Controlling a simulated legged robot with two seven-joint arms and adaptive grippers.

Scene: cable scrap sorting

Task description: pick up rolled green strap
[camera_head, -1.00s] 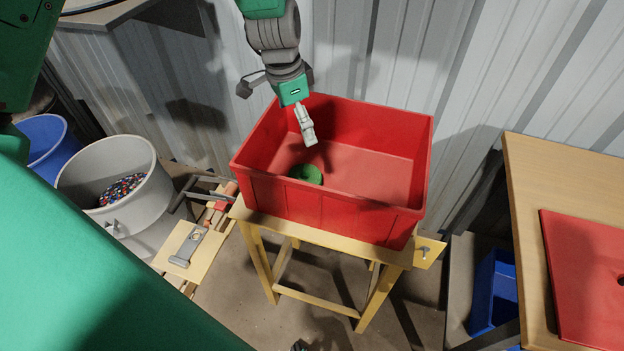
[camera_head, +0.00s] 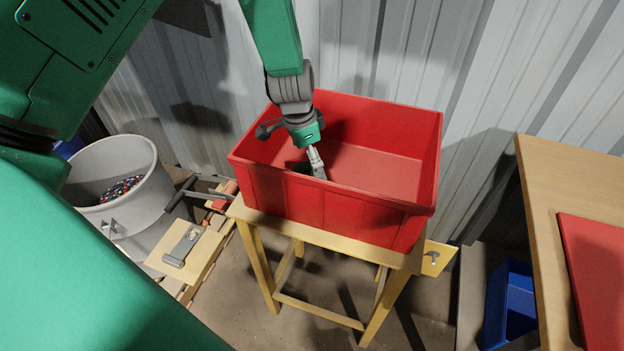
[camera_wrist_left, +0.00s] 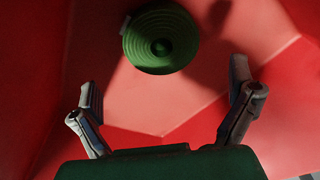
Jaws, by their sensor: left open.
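The rolled green strap (camera_wrist_left: 160,38) shows in the left wrist view as a round coil on the floor of the red crate. It lies ahead of my left gripper (camera_wrist_left: 167,92), centred between the two spread fingers and apart from them. In the head view my left gripper (camera_head: 318,172) reaches down into the red crate (camera_head: 385,205). There the crate's front wall and the gripper hide most or all of the strap. The left gripper is open and empty. My right gripper is not in view.
The crate stands on a wooden stand (camera_head: 318,312); its walls surround the gripper closely. A grey bin (camera_head: 125,170) with colourful scraps is at the left. A wooden table (camera_head: 545,205) with a red panel (camera_head: 600,270) is at the right, a blue bin (camera_head: 512,305) below it.

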